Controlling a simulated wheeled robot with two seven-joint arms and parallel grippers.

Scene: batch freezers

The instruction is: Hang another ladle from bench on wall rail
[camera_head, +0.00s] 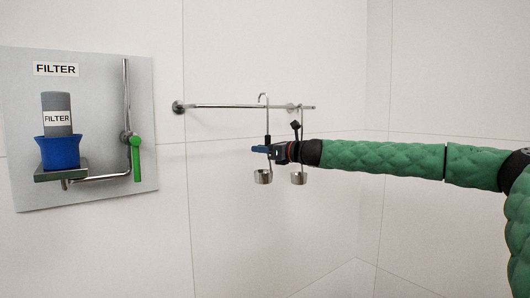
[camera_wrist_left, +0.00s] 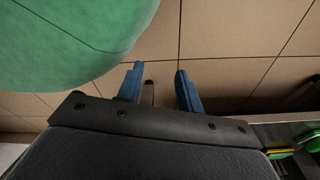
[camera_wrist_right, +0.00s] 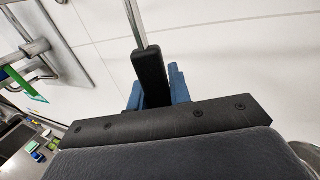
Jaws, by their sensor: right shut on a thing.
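My right gripper (camera_head: 264,150) is in front of the wall rail (camera_head: 230,106), shut on the handle of an upright steel ladle (camera_head: 263,178). The ladle's hooked top is at rail height; I cannot tell whether it rests on the rail or is in front of it. The right wrist view shows its black grip (camera_wrist_right: 150,75) between the blue fingers. A second ladle (camera_head: 299,179) hangs just right of it, its handle partly hidden by my gripper. My left gripper (camera_wrist_left: 158,88) is open, seen only in the left wrist view, above a tiled floor.
A filter panel (camera_head: 100,100) with a blue cup (camera_head: 60,153) and a green lever (camera_head: 136,160) is on the wall at left. Rail left of the held ladle is free. A bench edge with green and yellow items (camera_wrist_left: 282,153) shows in the left wrist view.

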